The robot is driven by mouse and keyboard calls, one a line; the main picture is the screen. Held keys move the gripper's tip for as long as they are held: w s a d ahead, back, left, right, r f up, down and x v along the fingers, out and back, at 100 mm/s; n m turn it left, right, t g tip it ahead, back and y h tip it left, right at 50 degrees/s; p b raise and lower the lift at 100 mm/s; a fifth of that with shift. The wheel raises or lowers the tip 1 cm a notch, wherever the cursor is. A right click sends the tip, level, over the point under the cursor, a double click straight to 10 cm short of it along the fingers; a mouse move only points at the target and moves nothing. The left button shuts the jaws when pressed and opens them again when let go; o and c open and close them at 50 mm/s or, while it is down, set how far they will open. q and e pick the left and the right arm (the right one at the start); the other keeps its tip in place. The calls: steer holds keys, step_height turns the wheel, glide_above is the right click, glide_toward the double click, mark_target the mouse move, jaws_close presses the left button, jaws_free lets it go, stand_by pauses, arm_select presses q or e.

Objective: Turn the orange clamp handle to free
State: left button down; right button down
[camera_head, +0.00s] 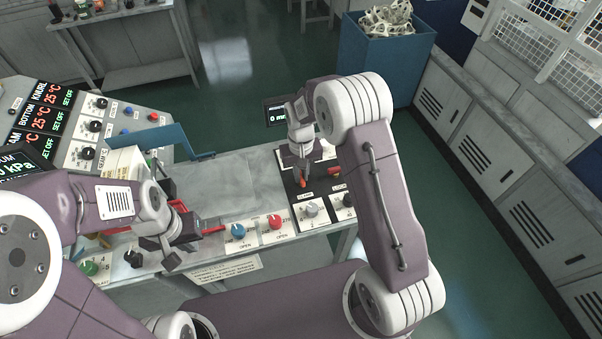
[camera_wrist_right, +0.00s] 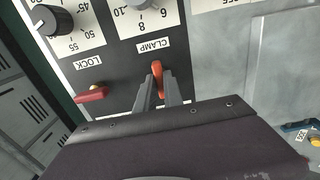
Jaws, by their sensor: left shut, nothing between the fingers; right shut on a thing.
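The orange clamp handle (camera_head: 302,183) is on the dark panel at the right end of the bench, below my right gripper (camera_head: 300,172). In the right wrist view the clamp handle (camera_wrist_right: 159,74) stands beside the CLAMP label, between the two grey fingers of my right gripper (camera_wrist_right: 159,82). The right gripper is shut on it. The handle's lower part is hidden by the fingers. My left gripper (camera_head: 205,233) is shut and empty at the bench front, near red parts and left of the blue knob.
A red lock lever (camera_wrist_right: 92,94) sits beside the clamp on the same panel, with a grey dial (camera_head: 311,210) and a black knob (camera_wrist_right: 52,20) nearby. A blue knob (camera_head: 238,231) and red knob (camera_head: 275,222) are on the front edge. The bench middle is clear.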

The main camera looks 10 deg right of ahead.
stand_by(0.5)
steer(key=c, duration=1.5)
jaws_free()
steer(key=shift+o, duration=0.2)
steer(key=shift+r, duration=0.4)
step_height(320, 180, up, 8)
steer(key=b, duration=0.1)
steer(key=shift+r, duration=0.15)
